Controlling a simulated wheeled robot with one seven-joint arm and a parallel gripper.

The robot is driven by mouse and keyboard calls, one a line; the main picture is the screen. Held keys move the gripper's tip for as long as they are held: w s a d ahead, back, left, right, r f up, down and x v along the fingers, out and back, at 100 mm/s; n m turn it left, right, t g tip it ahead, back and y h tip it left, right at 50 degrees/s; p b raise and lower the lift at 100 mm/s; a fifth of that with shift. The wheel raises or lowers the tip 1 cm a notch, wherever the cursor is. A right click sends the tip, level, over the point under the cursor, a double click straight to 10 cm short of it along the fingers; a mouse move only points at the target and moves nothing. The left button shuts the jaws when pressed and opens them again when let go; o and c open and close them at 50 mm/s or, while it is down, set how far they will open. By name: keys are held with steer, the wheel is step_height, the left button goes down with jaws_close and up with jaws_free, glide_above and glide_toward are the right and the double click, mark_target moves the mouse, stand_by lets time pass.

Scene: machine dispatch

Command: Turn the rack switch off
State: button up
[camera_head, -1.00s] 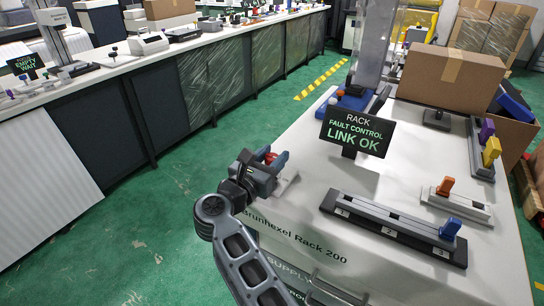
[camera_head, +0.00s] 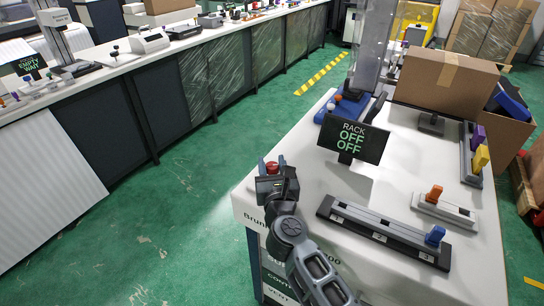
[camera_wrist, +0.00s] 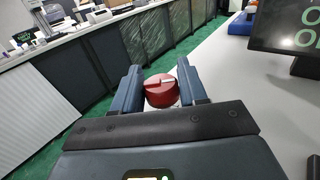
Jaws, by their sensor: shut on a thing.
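The rack switch is a red round knob (camera_wrist: 161,90) with a pale line on its top. It sits near the left front corner of the white rack top. My gripper (camera_wrist: 160,88) is around the knob, one finger on each side, and shut on it. In the head view my gripper (camera_head: 273,172) hides most of the knob, and a little red (camera_head: 272,166) shows. The rack display (camera_head: 353,139) reads "RACK OFF OFF" in light letters.
A black slider bar (camera_head: 383,232) with a blue handle, an orange-handled switch (camera_head: 444,208) and purple and yellow handles (camera_head: 476,147) stand to the right. A cardboard box (camera_head: 449,78) is behind. Green floor lies left of the rack.

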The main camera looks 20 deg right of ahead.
mark_target(277, 169)
steer(key=n+y+p, duration=0.2)
steer(key=y, duration=0.1)
steer(key=n+y+p, duration=0.1)
steer(key=y, duration=0.1)
steer(key=shift+d+r+t, duration=0.2)
steer(key=shift+r+t, duration=0.05)
steer(key=shift+t, duration=0.05)
steer(key=shift+w+a+f+n+g+y, duration=0.1)
steer(key=shift+n+g+y, duration=0.15)
steer(key=shift+n+y, duration=1)
steer(key=shift+a+n+g+y, duration=0.1)
steer(key=shift+n+g+y, duration=0.15)
steer(key=shift+n+y, duration=0.95)
steer(key=shift+m+y, duration=0.25)
steer(key=shift+y, duration=0.5)
steer(key=o, duration=0.9)
steer(key=shift+f, duration=0.1)
steer(key=shift+o, duration=0.2)
steer(key=shift+v, duration=3.95)
